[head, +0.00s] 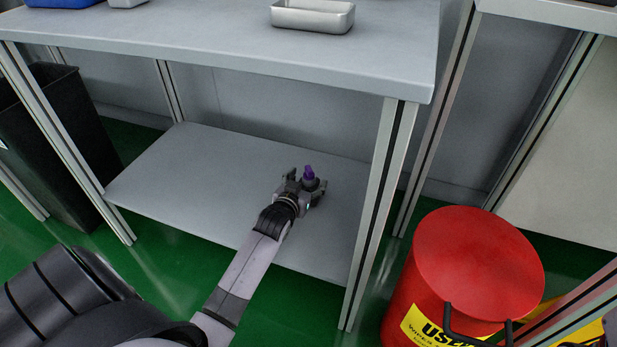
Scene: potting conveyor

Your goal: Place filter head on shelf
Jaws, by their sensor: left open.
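The filter head (309,174) is a small piece with a purple top and a darker lower part. It is at the lower shelf (225,180) of the metal table, toward the shelf's right side. My left gripper (308,185) reaches in over the shelf's front edge, with its open fingers on either side of the filter head. The gripper hides part of its lower body, and I cannot tell whether the fingers touch it. My right gripper is not in view.
The tabletop (200,45) overhangs the shelf, and a metal tray (312,16) stands on it. A table leg (377,190) rises right of my gripper. A red waste can (470,270) stands at the right, a black bin (65,140) at the left. The shelf's left part is clear.

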